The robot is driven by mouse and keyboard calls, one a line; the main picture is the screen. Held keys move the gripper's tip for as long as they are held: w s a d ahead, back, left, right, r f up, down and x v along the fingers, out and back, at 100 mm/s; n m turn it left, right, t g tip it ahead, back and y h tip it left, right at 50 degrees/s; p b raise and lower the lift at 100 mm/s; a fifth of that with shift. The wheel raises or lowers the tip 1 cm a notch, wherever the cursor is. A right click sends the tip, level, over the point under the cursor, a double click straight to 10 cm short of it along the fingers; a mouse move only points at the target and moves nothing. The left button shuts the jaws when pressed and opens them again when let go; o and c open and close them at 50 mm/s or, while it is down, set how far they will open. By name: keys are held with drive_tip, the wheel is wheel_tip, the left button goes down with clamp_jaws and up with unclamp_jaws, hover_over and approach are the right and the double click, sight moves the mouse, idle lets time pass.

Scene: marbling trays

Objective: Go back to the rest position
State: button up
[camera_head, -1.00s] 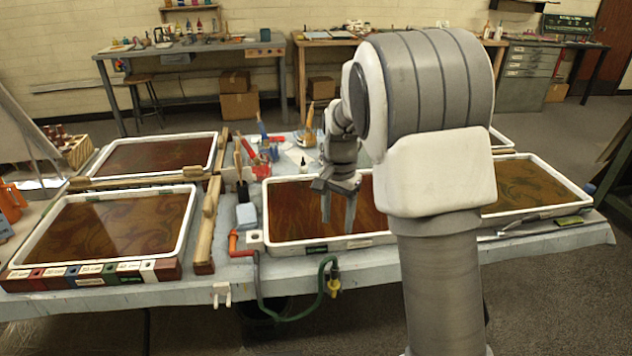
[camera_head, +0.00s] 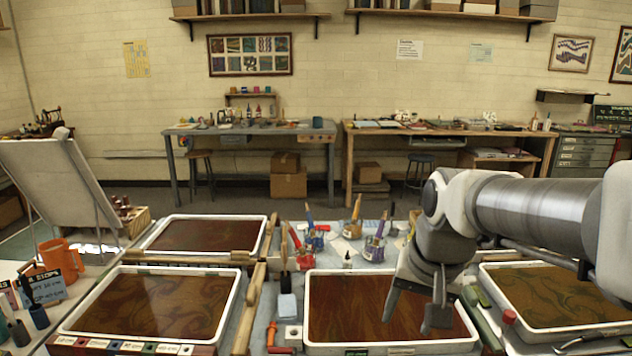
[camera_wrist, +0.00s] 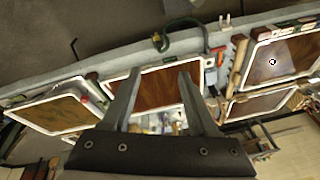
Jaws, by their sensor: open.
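My gripper (camera_head: 408,312) is open and empty in the head view, hanging over the middle marbling tray with its fingers pointing down. In the wrist view my gripper (camera_wrist: 158,88) shows two spread fingers with nothing between them but the view of the tray beyond. The middle tray (camera_head: 306,318) has a white rim and reddish-brown marbled liquid. My arm reaches in from the right, and its wrist hides part of that tray's far right side.
More white-rimmed trays stand at the front left (camera_head: 75,318), back left (camera_head: 265,232) and right (camera_head: 487,272). Brush jars (camera_head: 374,249) crowd behind the middle tray. Workbenches line the back wall.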

drive_tip(key=s+r+n+t+p, duration=0.2)
drive_tip(key=s+r+n, duration=0.1)
drive_tip(key=s, duration=0.8)
drive_tip(key=shift+s+r+n+h+p, duration=0.3)
drive_tip(key=shift+s+n+p, duration=0.1)
